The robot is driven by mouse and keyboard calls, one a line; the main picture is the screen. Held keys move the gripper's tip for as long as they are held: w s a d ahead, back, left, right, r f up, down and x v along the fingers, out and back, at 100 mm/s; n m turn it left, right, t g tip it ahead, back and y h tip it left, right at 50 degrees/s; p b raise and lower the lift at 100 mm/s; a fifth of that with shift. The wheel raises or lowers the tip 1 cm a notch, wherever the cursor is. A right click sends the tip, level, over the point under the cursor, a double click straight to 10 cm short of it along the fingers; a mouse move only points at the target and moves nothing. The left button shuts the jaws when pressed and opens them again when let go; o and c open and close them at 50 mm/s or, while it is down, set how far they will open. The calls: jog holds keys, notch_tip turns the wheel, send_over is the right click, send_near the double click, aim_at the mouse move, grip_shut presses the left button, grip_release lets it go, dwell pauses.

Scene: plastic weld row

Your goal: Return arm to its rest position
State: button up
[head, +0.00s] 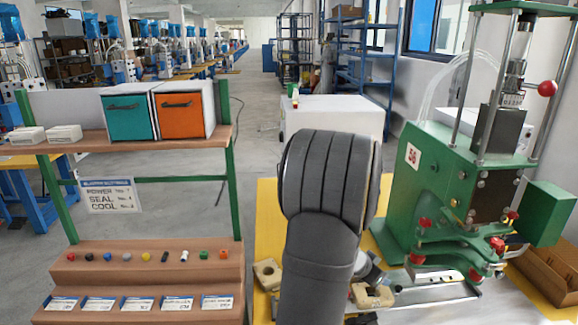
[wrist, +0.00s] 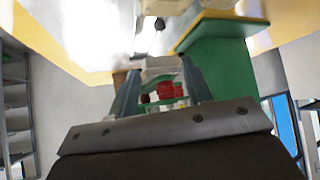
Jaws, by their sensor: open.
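My gripper (wrist: 160,82) shows in the wrist view with its two metal fingers apart. Nothing is held between them; red and green machine parts (wrist: 165,92) show through the gap, farther off. In the head view my grey arm stands in the middle and hides most of the gripper. The green weld machine (head: 435,185), marked 56, stands to the right of the arm. Its red-knobbed clamps (head: 460,245) sit at its front. A beige block (head: 372,295) lies just right of my arm, partly hidden.
Another beige block (head: 267,273) lies on the yellow table (head: 266,215) left of my arm. A wooden stand (head: 145,262) at left holds several small coloured pieces, with teal (head: 128,116) and orange (head: 182,115) bins above. A cardboard box (head: 548,272) is at far right.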

aim_at(400, 287)
jog(key=x, duration=1.6)
jog(key=shift+w+d+f, duration=0.1)
jog(key=shift+d+f, duration=0.15)
jog(key=shift+d, duration=0.05)
jog(key=shift+r, duration=0.1)
jog(key=shift+n+t, duration=0.3)
jog(key=shift+a, duration=0.15)
jog(key=w+v, duration=0.1)
jog(key=v, duration=1.6)
jog(key=x, duration=1.1)
jog(key=s+x, duration=0.1)
jog(key=x, duration=0.5)
jog(key=shift+d+f, duration=0.2)
jog(key=shift+r, duration=0.2)
jog(key=shift+n+y, duration=0.3)
jog(key=shift+n, duration=0.1)
